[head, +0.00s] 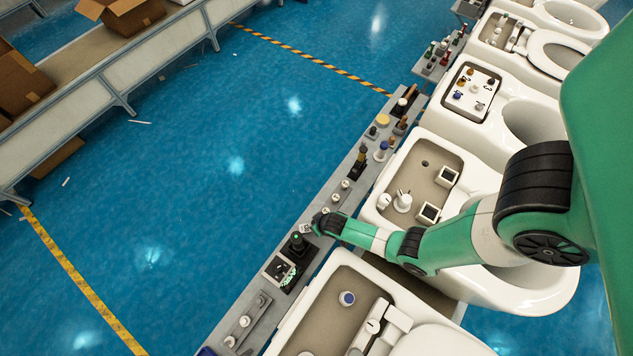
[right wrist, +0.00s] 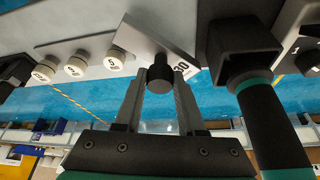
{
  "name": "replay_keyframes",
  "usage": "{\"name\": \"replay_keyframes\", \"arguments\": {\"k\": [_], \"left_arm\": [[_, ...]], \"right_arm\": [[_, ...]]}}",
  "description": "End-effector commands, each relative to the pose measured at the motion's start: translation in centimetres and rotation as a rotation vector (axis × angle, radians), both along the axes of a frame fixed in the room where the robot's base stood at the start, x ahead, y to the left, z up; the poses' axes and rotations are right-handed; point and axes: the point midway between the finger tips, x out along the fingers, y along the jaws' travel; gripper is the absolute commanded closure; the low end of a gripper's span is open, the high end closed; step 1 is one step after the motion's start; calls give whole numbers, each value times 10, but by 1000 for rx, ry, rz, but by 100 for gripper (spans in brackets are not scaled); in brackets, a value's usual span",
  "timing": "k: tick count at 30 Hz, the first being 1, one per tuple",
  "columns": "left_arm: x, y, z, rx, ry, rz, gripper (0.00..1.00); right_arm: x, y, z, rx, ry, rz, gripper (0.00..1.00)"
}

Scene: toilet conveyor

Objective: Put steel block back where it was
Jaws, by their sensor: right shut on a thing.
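The steel block (right wrist: 158,40) is a flat grey plate with a black knob and a "30" label, seen in the right wrist view. My right gripper (right wrist: 159,80) is shut on its black knob. In the head view, my right gripper (head: 314,226) is over the narrow grey shelf (head: 238,320) beside the toilets, with a small part of the steel block (head: 305,229) showing at its tip. I cannot tell whether the block touches the shelf. My left gripper is not in view.
Round numbered weights (right wrist: 115,60) line the other side. An open toilet cistern (head: 424,165) lies right of the shelf, holding white parts.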

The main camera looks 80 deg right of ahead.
Motion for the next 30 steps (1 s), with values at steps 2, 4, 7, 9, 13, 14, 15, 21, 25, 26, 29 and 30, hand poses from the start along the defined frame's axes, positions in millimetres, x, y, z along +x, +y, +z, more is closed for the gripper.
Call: {"name": "replay_keyframes", "arguments": {"k": [2, 4, 7, 9, 13, 14, 15, 21, 25, 26, 29, 30], "left_arm": [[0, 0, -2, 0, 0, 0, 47], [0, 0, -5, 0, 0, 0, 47], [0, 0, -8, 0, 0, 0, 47], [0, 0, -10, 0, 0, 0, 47], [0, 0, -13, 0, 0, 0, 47], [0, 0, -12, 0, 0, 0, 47], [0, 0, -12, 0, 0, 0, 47], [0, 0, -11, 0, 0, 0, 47], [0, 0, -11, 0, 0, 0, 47], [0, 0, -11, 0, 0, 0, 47], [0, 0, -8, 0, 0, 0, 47], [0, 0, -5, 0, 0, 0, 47]], "right_arm": [[0, 0, -2, -1, -1, 0, 100], [0, 0, -4, -1, -1, 0, 100], [0, 0, -7, -1, -1, 0, 100], [0, 0, -10, -1, -1, 0, 100], [0, 0, -13, -1, -1, 0, 100], [0, 0, -12, -1, -1, 0, 100], [0, 0, -12, 0, 0, 0, 56], [0, 0, -12, 0, 0, 0, 31], [0, 0, -12, 0, 0, 0, 31], [0, 0, -12, 0, 0, 0, 31], [0, 0, -9, 0, 0, 0, 31], [0, 0, -5, 0, 0, 0, 31]]}}
